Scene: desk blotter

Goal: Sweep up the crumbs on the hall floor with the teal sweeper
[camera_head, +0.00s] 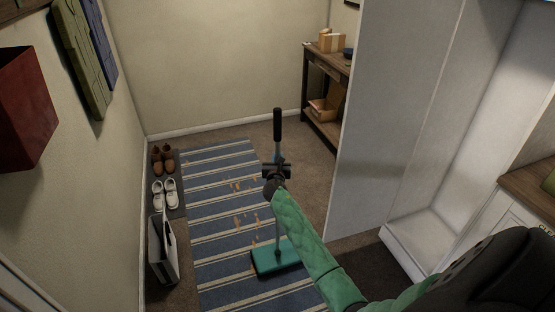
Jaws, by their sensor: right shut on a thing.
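The teal sweeper (277,258) stands on the striped rug, its flat teal head down and its grey pole rising to a black handle (277,124). My right gripper (277,172) is shut on the sweeper's pole below the black handle. My right arm, in a green sleeve, reaches in from the lower right and covers part of the pole and rug. Orange-brown crumbs (246,184) lie scattered on the rug left of the pole, some of them just behind the sweeper head. My left gripper is not in view.
The blue striped rug (205,215) covers the floor's middle. Brown shoes (163,158), white shoes (165,194) and a grey bag (162,255) line the left wall. A wooden console table (322,62) stands at the back right. A tall white panel (385,120) bounds the right side.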

